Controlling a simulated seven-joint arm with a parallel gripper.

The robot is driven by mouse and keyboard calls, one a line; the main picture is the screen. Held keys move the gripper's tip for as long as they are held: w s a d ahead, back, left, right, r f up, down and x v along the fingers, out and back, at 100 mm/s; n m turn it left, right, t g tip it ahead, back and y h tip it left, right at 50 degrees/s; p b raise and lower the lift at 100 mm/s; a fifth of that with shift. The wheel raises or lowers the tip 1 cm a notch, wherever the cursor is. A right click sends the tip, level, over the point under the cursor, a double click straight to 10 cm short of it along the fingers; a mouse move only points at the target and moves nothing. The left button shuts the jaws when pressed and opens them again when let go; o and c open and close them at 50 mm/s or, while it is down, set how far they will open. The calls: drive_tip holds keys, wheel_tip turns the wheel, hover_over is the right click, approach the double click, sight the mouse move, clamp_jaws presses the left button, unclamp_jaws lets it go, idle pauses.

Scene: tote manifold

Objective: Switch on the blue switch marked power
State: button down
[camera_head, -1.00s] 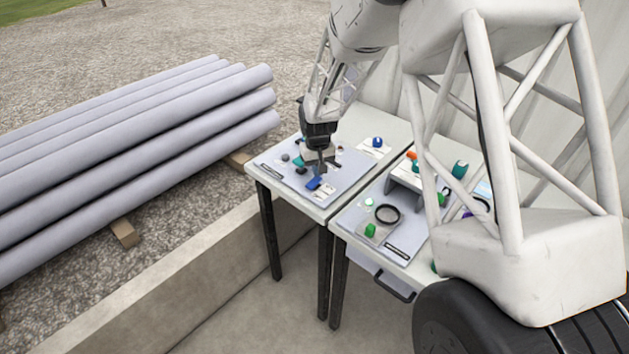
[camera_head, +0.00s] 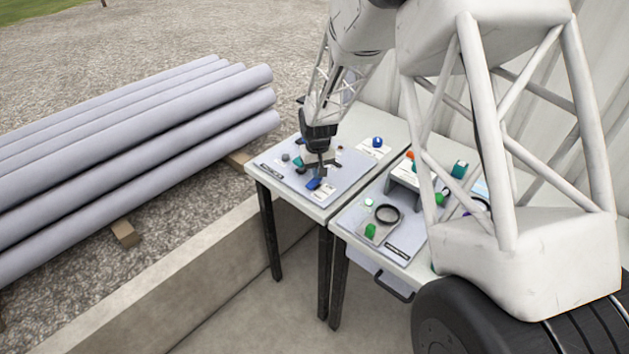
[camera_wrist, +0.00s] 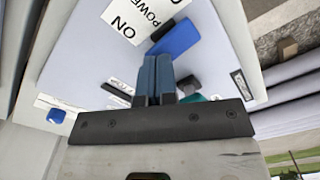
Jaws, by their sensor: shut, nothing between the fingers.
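The blue switch (camera_head: 314,184) sits near the front of the left panel, just below my gripper in the head view. In the wrist view the blue switch (camera_wrist: 176,40) lies just beyond the fingertips, next to a white label (camera_wrist: 140,18) reading "POWER" and "ON". My gripper (camera_head: 321,174) is shut and empty, pointing down over the panel. Its fingers (camera_wrist: 158,60) show closed together in the wrist view, close to the switch. I cannot tell whether the fingertips touch it.
Other controls stand close by on the left panel (camera_head: 345,180), including a dark knob (camera_wrist: 188,85). A blue knob (camera_head: 377,142) is at the back. The right table carries a black ring (camera_head: 388,214) and a green knob (camera_head: 370,230). Grey pipes (camera_head: 130,150) lie left.

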drive_tip(key=shift+f, duration=0.5)
idle(0.4)
drive_tip(key=shift+r, duration=3.55)
drive_tip(key=shift+s, duration=0.1)
drive_tip(key=shift+s+d+r, duration=0.1)
drive_tip(key=shift+s+r, duration=0.05)
drive_tip(key=shift+r, duration=0.15)
drive_tip(key=s+d+r+m+t, duration=0.1)
drive_tip(key=s+d+r, duration=0.3)
drive_tip(key=s+r, duration=0.5)
drive_tip(key=s+d+r+m, duration=0.1)
drive_tip(key=s+d+r, duration=0.3)
drive_tip(key=s+r, duration=0.5)
drive_tip(key=s+d+r, duration=0.1)
drive_tip(key=s+d, duration=0.1)
drive_tip(key=s, duration=1)
drive_tip(key=s+d+r+m+t, duration=0.1)
drive_tip(key=s+d, duration=0.2)
drive_tip(key=s, duration=1)
drive_tip(key=shift+r+t, duration=0.25)
drive_tip(key=shift+t, duration=0.05)
